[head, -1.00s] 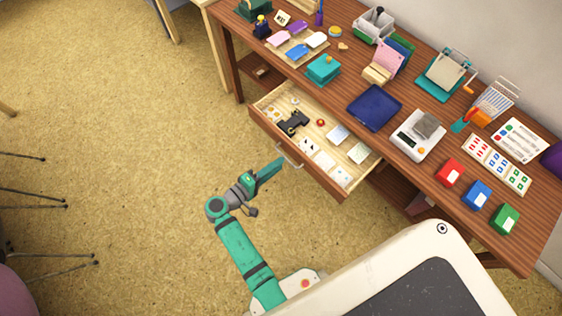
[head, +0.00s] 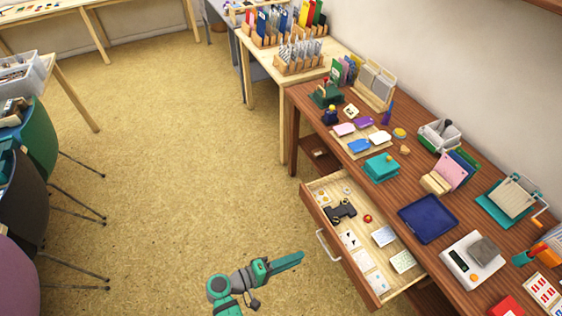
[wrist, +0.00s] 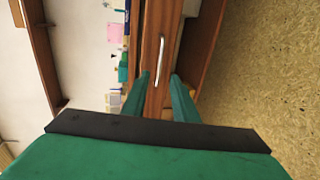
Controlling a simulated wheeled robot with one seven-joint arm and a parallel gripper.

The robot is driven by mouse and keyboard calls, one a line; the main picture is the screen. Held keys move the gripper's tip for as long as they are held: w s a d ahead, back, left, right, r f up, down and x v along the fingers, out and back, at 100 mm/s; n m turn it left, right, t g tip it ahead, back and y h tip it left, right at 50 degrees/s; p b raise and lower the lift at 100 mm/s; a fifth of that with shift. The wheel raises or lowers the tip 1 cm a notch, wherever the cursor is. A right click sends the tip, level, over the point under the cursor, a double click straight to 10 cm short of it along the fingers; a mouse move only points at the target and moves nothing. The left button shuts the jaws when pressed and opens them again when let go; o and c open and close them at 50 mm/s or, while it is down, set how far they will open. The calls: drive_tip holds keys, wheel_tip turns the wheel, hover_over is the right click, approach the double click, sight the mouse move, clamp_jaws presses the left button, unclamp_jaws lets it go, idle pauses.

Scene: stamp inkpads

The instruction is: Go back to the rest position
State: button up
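My gripper (head: 298,256) is left of the open drawer, in front of its handle, over the floor. In the wrist view its two green fingers (wrist: 162,97) stand apart with nothing held between them. The wooden drawer (head: 316,208) is pulled out of the brown desk (head: 415,172). Its pale handle (head: 326,245) also shows in the wrist view (wrist: 161,60), beyond the fingertips and apart from them. The drawer holds a dark object (head: 341,210), a small red item (head: 367,218) and several cards.
The desk top carries a blue tray (head: 428,218), a white scale (head: 472,260), a teal box (head: 380,167) and other stationery. Chairs (head: 38,140) with thin legs stand at the left. The carpeted floor between chairs and desk is clear.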

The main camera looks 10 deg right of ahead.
drive_tip(key=shift+f, duration=0.1)
drive_tip(key=s+a+f+n+t+y, duration=0.25)
drive_tip(key=s+a+f+y, duration=0.35)
drive_tip(key=s+f+y, duration=0.4)
drive_tip(key=s+a+r+m+t+y, duration=0.1)
drive_tip(key=s+a+r+t+y, duration=0.3)
drive_tip(key=s, duration=0.3)
drive_tip(key=s+r+m+t, duration=0.2)
drive_tip(key=r, duration=0.9)
drive_tip(key=s+r+m+t+y, duration=0.1)
drive_tip(key=s+r+m+t, duration=0.1)
drive_tip(key=r, duration=0.9)
drive_tip(key=shift+s+a+r+t, duration=0.25)
drive_tip(key=shift+s+r+t, duration=0.2)
drive_tip(key=shift+s, duration=0.35)
drive_tip(key=shift+m, duration=0.25)
